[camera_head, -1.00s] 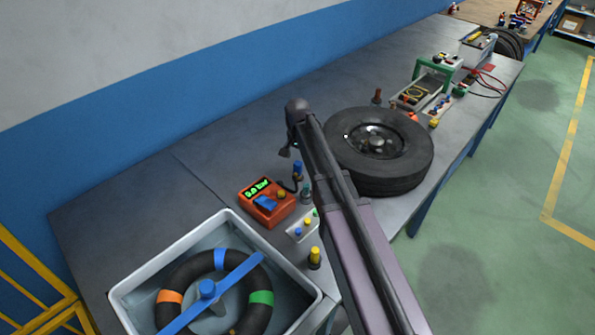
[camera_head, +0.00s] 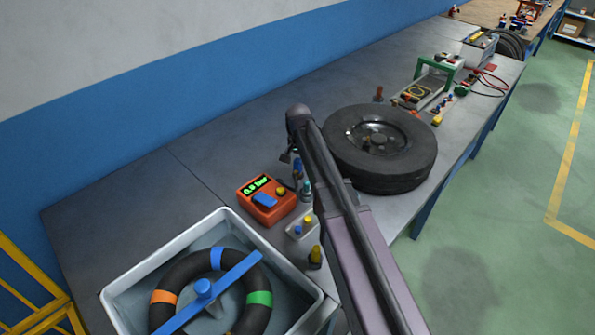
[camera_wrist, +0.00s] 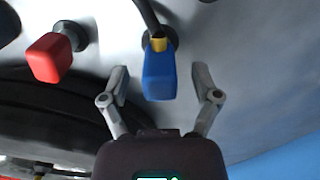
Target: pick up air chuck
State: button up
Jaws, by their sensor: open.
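The air chuck appears to be the blue block with a yellow collar and a dark hose (camera_wrist: 159,80) in the wrist view. A blue-topped piece, probably the same one, stands beside the orange inflator box in the head view (camera_head: 298,166). My gripper (camera_wrist: 160,88) is open in the wrist view, with one finger on each side of the blue block. A gap shows on both sides, and I cannot tell the depth between them. In the head view my arm hides most of the gripper.
A red-handled piece (camera_wrist: 51,58) is left of the gripper in the wrist view. The orange inflator box (camera_head: 266,201), wheel (camera_head: 381,165) and grey tub (camera_head: 112,300) surround the spot. The bench (camera_head: 150,205) behind the inflator is clear.

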jog(key=shift+f, duration=0.5)
grip_shut()
dwell(0.3)
